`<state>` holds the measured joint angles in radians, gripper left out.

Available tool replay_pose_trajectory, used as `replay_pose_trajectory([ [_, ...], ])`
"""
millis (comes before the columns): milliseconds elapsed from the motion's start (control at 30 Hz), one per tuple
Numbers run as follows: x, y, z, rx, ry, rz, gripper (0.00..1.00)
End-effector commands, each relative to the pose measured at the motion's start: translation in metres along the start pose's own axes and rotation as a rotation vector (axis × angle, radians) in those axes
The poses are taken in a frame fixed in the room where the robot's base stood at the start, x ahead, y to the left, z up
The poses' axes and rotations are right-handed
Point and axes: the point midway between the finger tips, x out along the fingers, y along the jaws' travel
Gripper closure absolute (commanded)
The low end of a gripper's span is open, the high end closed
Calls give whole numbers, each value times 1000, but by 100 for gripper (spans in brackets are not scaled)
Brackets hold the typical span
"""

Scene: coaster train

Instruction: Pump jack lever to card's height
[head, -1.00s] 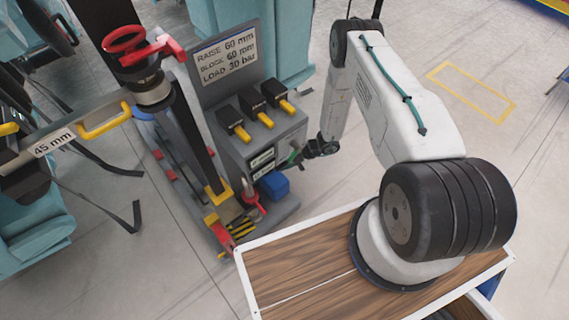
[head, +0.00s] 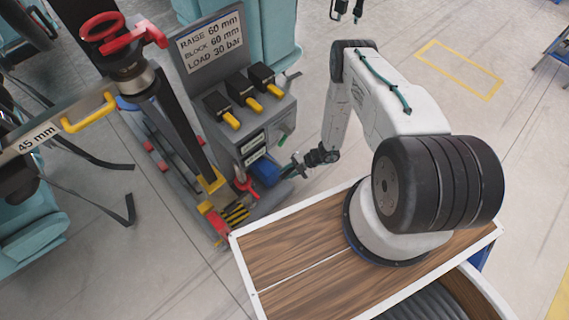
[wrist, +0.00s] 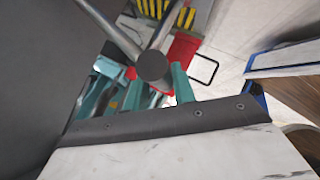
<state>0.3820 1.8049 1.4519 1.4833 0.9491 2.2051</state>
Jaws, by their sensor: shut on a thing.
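The card (head: 210,42) reads RAISE 60 mm, BLOCK 60 mm, LOAD 30 bar and stands behind the grey jack unit. A plate (head: 38,138) at the left reads 45 mm. The jack's dark column (head: 180,130) rises to a red-handled top (head: 105,32). My gripper (head: 290,166) is low at the right of the unit, beside a blue box (head: 263,172). In the wrist view my teal-fingered gripper (wrist: 155,88) is shut on the jack lever, whose dark round end (wrist: 152,66) shows between the fingers. The lever is too small to make out in the head view.
Several black blocks with yellow handles (head: 248,88) sit on the unit's top. Yellow-black striped and red parts (head: 235,213) lie at its foot. A wood-topped, white-edged deck (head: 290,265) is under my arm. Open floor lies to the right.

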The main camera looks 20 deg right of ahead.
Motion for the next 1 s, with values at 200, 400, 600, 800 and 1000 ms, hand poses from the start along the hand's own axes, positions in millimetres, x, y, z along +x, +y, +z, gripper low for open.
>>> replay_pose_trajectory([
  [200, 9, -15, 14, -1, -10, 3, 100],
  [400, 12, -20, 20, -2, -12, 4, 100],
  [600, 13, -21, 21, -3, -14, 4, 100],
  [800, 13, -21, 22, -3, -15, 3, 100],
  [1000, 13, -22, 21, -3, -14, 3, 57],
])
